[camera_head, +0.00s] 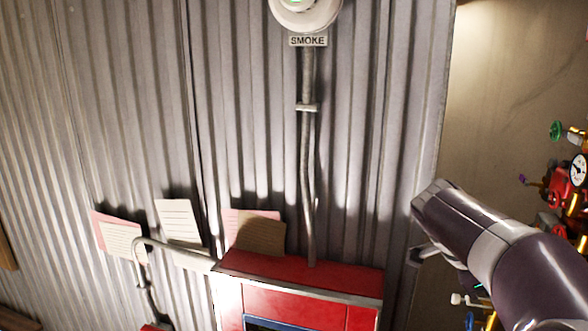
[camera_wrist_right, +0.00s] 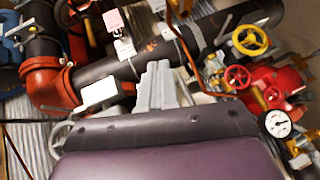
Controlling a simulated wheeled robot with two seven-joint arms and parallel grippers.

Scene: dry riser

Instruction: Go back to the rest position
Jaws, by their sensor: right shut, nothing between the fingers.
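My right gripper (camera_wrist_right: 157,70) shows in the right wrist view with its two grey fingers pressed together and nothing between them. It points toward dark pipework behind it; I cannot tell the distance. In the head view my right arm comes in from the lower right, in front of the wall's right edge, and its fingers are not clearly seen. My left arm and gripper are not in view.
A red cabinet (camera_head: 300,303) stands against the corrugated wall (camera_head: 100,130), below a smoke detector (camera_head: 305,12). Valves and a gauge (camera_head: 578,169) are at the right. The wrist view shows a black pipe (camera_wrist_right: 110,70), a yellow handwheel (camera_wrist_right: 250,40) and a gauge (camera_wrist_right: 278,124).

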